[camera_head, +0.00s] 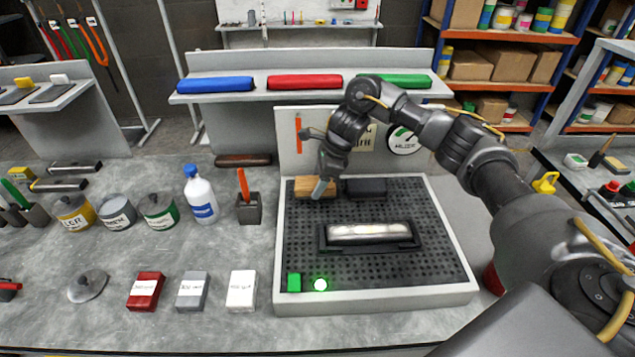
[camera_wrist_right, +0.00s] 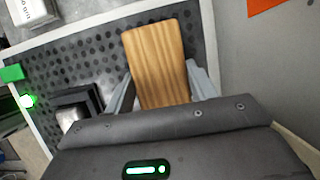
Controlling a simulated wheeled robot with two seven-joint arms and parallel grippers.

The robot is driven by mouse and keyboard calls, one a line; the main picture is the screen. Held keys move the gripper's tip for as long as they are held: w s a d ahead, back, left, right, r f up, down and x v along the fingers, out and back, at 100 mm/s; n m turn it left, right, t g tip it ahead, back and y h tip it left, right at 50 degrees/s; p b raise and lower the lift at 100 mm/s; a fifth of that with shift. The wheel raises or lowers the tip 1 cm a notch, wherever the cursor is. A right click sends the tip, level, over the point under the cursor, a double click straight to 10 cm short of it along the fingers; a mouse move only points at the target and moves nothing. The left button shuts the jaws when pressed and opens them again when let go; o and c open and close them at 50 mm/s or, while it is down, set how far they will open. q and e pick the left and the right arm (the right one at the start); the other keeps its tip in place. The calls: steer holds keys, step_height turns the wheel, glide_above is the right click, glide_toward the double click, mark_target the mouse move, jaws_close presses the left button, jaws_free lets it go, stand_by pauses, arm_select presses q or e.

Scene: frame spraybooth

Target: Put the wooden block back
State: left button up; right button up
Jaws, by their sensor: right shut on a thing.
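The wooden block (camera_head: 302,187) is light brown with dark grain. It is at the back left of the perforated black bed (camera_head: 300,260), beside a dark block (camera_head: 366,188). My right gripper (camera_head: 322,190) reaches down over the block from the right. In the right wrist view the block (camera_wrist_right: 157,55) lies between the grey fingers of my right gripper (camera_wrist_right: 163,92), shut on its sides. Whether the block's underside touches the bed is hidden. My left gripper is not in view.
A silver metal piece (camera_head: 368,231) sits in a black holder mid-bed. A green block (camera_head: 294,282) and a lit green lamp (camera_head: 320,284) are at the front edge. A holder with an orange-handled tool (camera_head: 249,208) and a white bottle (camera_head: 200,195) stand left of the bed.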

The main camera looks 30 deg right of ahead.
steer(key=shift+w+f, duration=0.1)
steer(key=shift+f, duration=0.45)
steer(key=shift+f, duration=0.15)
steer(key=o, duration=1)
steer(key=shift+c, duration=0.2)
